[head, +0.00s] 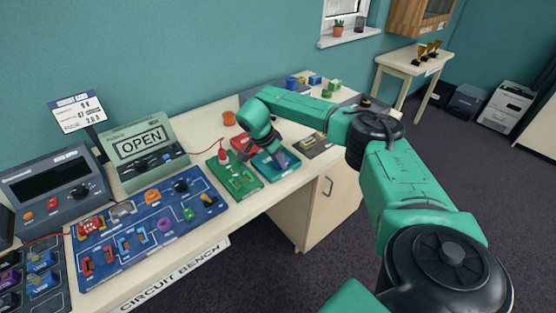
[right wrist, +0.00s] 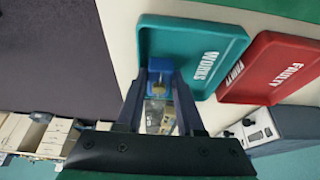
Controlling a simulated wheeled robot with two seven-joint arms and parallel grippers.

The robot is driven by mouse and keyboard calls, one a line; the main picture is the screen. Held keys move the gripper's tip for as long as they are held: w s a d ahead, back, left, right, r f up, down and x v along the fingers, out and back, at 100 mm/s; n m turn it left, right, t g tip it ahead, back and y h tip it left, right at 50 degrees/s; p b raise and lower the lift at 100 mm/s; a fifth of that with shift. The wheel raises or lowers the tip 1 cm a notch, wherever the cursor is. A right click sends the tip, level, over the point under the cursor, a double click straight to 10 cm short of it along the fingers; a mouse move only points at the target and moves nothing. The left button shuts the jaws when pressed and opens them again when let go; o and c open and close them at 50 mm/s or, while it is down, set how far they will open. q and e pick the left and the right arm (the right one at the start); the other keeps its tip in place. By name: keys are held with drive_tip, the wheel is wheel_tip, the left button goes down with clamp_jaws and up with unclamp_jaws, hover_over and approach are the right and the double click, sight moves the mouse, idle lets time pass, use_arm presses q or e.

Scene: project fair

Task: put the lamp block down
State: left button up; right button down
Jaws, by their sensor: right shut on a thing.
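My right gripper (head: 264,154) is above the teal tray (head: 284,166) on the bench. In the right wrist view the gripper (right wrist: 160,100) is shut on the lamp block (right wrist: 160,66), a small blue block with a clear and brass-coloured part. The block shows against the near edge of the teal tray (right wrist: 190,27), marked "WORKS"; its height above the tray is hard to tell. In the head view the block is hidden by the gripper. The red tray (right wrist: 285,85), marked "FAULTY", lies beside the teal one. My left gripper is not in view.
A green board (head: 240,182) with a red part stands left of the teal tray. The blue circuit board (head: 150,245) and the "OPEN" meter (head: 145,150) are farther left. Coloured blocks (head: 315,80) sit at the bench's far end.

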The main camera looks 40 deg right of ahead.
drive_tip(key=shift+s+a+f, duration=0.2)
drive_tip(key=shift+s+f, duration=0.1)
drive_tip(key=shift+f, duration=0.25)
drive_tip(key=c, duration=0.5)
unclamp_jaws()
drive_tip(key=shift+f, duration=0.1)
drive_tip(key=shift+c, duration=0.2)
drive_tip(key=shift+r, duration=0.25)
drive_tip(key=b+v, duration=0.2)
drive_tip(key=v, duration=1)
drive_tip(key=shift+w+d+r+b, duration=0.25)
drive_tip(key=shift+w+r+b, duration=0.1)
drive_tip(key=shift+r, duration=0.2)
